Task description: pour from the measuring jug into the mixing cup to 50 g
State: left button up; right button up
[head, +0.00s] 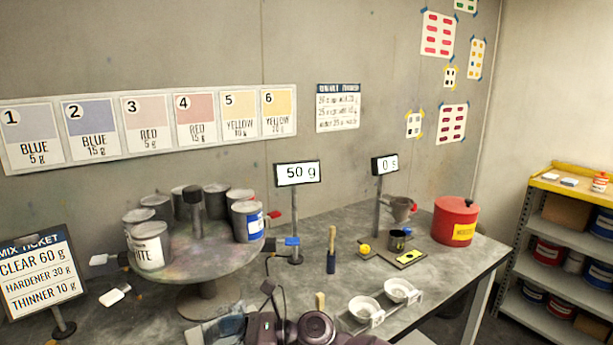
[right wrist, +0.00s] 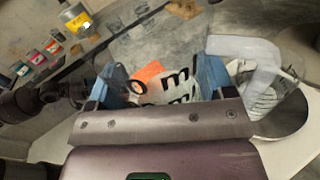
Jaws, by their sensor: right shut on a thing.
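My right gripper (right wrist: 155,88) is shut on the measuring jug (right wrist: 172,88), a clear vessel with large black lettering and an orange patch between the blue fingers. In the head view a clear piece, seemingly the jug (head: 212,331), shows at the bottom edge beside my dark right gripper (head: 245,326). In the right wrist view a clear, marked vessel (right wrist: 262,88), seemingly the mixing cup, is just right of the jug, by a dark round plate (right wrist: 284,122). Whether they touch, and the liquid levels, I cannot tell. A display (head: 298,173) reads 50 g. My left gripper is not in view.
A round stand (head: 205,264) with several cans fills the table's left. A mix ticket (head: 38,272) stands at far left. White bowls (head: 366,308), an upright brush (head: 331,252), a dark cup (head: 397,240) and a red drum (head: 455,220) occupy the right. A shelf (head: 570,195) stands beyond.

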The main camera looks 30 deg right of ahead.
aim_at(232, 344)
jog(key=shift+s+a+r+n+p, duration=0.25)
jog(key=shift+s+r+p, duration=0.3)
jog(key=shift+s, duration=0.15)
jog(key=shift+s+a+r+n+p, duration=0.2)
jog(key=shift+s+r+n+p, duration=0.05)
jog(key=shift+s+r+p, duration=0.35)
jog(key=shift+s+a+r+n+p, duration=0.15)
jog(key=shift+s+r+p, duration=0.1)
jog(key=shift+s, duration=0.2)
jog(key=shift+s+a+r+n+p, duration=0.15)
jog(key=shift+s+p, duration=0.1)
jog(key=shift+s, duration=0.15)
